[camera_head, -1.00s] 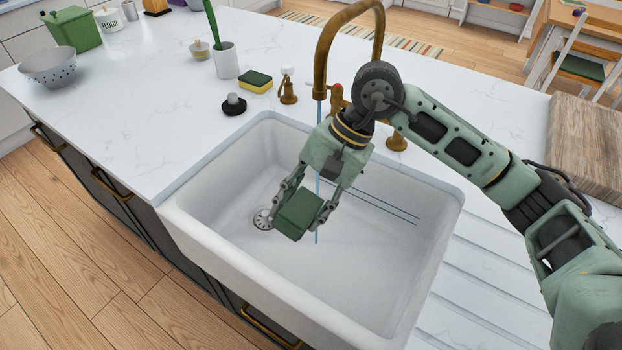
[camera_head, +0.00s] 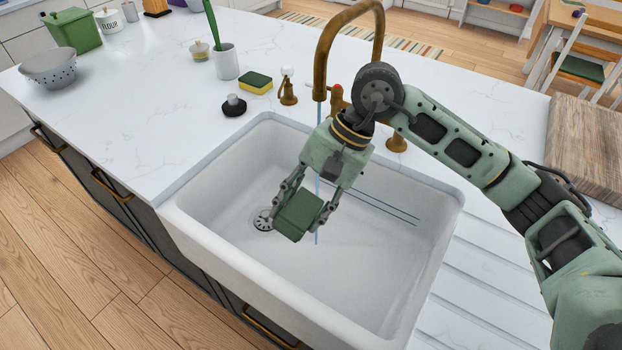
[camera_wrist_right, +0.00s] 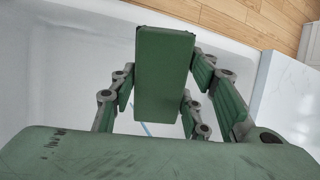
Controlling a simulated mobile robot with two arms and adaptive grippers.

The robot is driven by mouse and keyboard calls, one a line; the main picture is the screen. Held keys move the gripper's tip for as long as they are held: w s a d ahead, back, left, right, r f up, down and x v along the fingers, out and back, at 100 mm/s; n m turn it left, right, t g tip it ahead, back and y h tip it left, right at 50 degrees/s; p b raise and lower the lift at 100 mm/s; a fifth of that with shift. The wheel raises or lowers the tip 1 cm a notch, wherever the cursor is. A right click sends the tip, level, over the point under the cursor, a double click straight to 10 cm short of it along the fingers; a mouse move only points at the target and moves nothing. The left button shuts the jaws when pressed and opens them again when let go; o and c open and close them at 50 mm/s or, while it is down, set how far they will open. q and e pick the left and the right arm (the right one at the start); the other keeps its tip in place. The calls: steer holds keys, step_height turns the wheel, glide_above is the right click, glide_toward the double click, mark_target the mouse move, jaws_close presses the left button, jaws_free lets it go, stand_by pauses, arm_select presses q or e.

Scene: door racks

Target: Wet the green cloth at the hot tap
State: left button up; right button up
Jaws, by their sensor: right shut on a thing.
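The green cloth (camera_head: 298,214) is a folded dark green block held between the fingers of my right gripper (camera_head: 305,208), inside the sink basin. In the right wrist view the cloth (camera_wrist_right: 163,75) stands out between the fingers of the right gripper (camera_wrist_right: 165,95). The brass tap (camera_head: 322,60) arches over the sink. A thin blue stream (camera_head: 318,185) falls from its spout and passes close beside or behind the gripper; I cannot tell whether it touches the cloth. A red mark (camera_head: 337,87) shows on the tap's handle. My left gripper is out of view.
The white sink (camera_head: 240,170) has a drain (camera_head: 263,219) at its left. On the counter are a yellow-green sponge (camera_head: 256,82), a black scrubber (camera_head: 234,105), a brass dispenser (camera_head: 288,88) and a white cup (camera_head: 226,62). A wooden board (camera_head: 585,150) lies at right.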

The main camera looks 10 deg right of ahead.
mark_target(294, 225)
steer(key=shift+r, duration=0.1)
steer(key=shift+s+a+r, duration=0.4)
steer(key=shift+s+r, duration=0.25)
steer(key=shift+s, duration=0.1)
steer(key=shift+s+a+r, duration=0.35)
steer(key=shift+s+r, duration=0.3)
steer(key=shift+s, duration=0.1)
steer(key=shift+s+a+r, duration=0.4)
steer(key=shift+s+r, duration=0.25)
steer(key=shift+s, duration=0.1)
